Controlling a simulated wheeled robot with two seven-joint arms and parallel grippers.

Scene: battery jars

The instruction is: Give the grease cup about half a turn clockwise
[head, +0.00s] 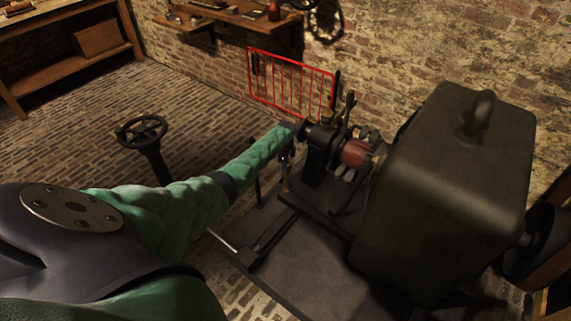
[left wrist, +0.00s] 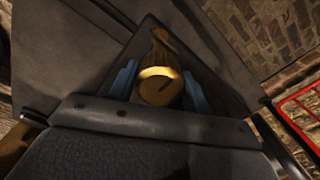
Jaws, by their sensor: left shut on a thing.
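The grease cup (left wrist: 157,88) is a brass, round-topped piece with a dark slot mark across its face, in the middle of the left wrist view. My left gripper (left wrist: 159,78) has its two blue fingers on either side of the cup and is shut on it. In the head view my left arm in its green sleeve reaches to the dark machine (head: 318,140), where the hand (head: 288,152) is small and dark. I cannot make out the cup clearly there. My right gripper is in neither view.
A large dark housing (head: 445,190) stands to the right of the reddish commutator (head: 355,152). A red rail frame (head: 290,82) stands by the brick wall, and also shows in the left wrist view (left wrist: 298,108). A handwheel on a post (head: 142,130) stands left.

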